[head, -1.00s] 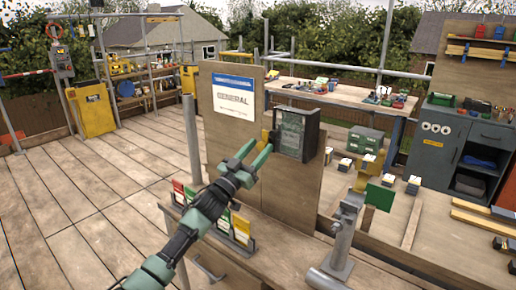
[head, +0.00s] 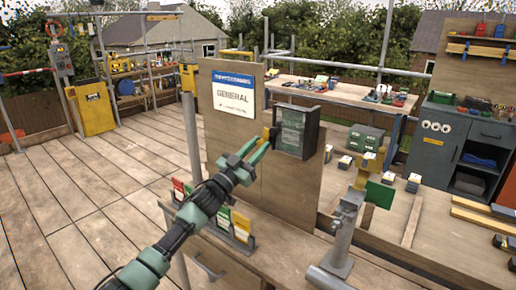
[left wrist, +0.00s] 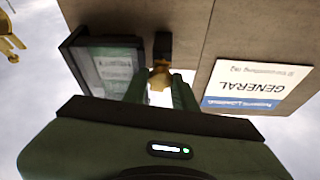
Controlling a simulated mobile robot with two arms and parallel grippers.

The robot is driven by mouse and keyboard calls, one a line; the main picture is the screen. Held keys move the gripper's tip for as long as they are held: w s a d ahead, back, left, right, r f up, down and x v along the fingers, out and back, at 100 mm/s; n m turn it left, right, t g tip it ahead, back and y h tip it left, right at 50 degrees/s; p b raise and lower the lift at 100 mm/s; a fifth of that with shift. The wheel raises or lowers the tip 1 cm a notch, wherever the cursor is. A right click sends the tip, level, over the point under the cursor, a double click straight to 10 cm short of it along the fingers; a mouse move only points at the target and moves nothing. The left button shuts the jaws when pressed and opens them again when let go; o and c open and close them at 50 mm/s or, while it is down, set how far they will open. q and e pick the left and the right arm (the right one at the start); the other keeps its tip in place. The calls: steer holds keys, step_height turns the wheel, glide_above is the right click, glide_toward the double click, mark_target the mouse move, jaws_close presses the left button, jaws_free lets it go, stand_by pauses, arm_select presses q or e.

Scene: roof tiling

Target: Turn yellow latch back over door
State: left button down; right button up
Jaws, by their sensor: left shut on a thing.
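A small dark box with a glazed front door (head: 293,131) is mounted on the upright wooden panel (head: 290,190). The door looks shut. The yellow latch (head: 266,133) sits at the left edge of the box, beside the door. My left gripper (head: 263,146) reaches up to it with its green fingers close together. In the left wrist view the fingers hold the yellow latch (left wrist: 159,78) between their tips, below a black block (left wrist: 163,45). The box (left wrist: 108,65) is beside them at the left. The fingers partly hide the latch. My right gripper is not in view.
A white and blue GENERAL sign (head: 233,95) is on the panel left of the box. Coloured cards in a rack (head: 240,225) stand below. A grey stand with a green plate (head: 380,194) is at the right. Wooden floor at left is clear.

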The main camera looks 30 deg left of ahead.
arm_select(q)
steer(key=m+h, duration=0.1)
steer(key=m, duration=0.2)
steer(key=m+g+h, duration=0.1)
steer(key=m, duration=0.2)
steer(key=shift+a+r+m+h, duration=0.1)
steer(key=shift+a+m+h, duration=0.05)
steer(key=shift+m+h, duration=0.2)
steer(key=m+g+h, duration=0.1)
steer(key=m, duration=0.1)
steer(key=m+g+h, duration=0.1)
steer(key=m, duration=0.1)
steer(key=shift+r+m, duration=0.1)
steer(key=shift+m, duration=0.25)
steer(key=m+g, duration=0.1)
steer(key=m, duration=0.1)
steer(key=m+p, duration=0.1)
steer(key=m, duration=0.2)
steer(key=shift+r+g+h+p, duration=0.1)
steer(key=shift+g+h+p, duration=0.2)
steer(key=shift+g+h, duration=0.1)
steer(key=shift+m+g+y+p, duration=0.25)
steer(key=shift+m+g+p, duration=0.5)
steer(key=shift+m, duration=1.15)
steer(key=shift+f, duration=0.2)
steer(key=c, duration=1.2)
jaws_free()
steer(key=shift+o, duration=0.2)
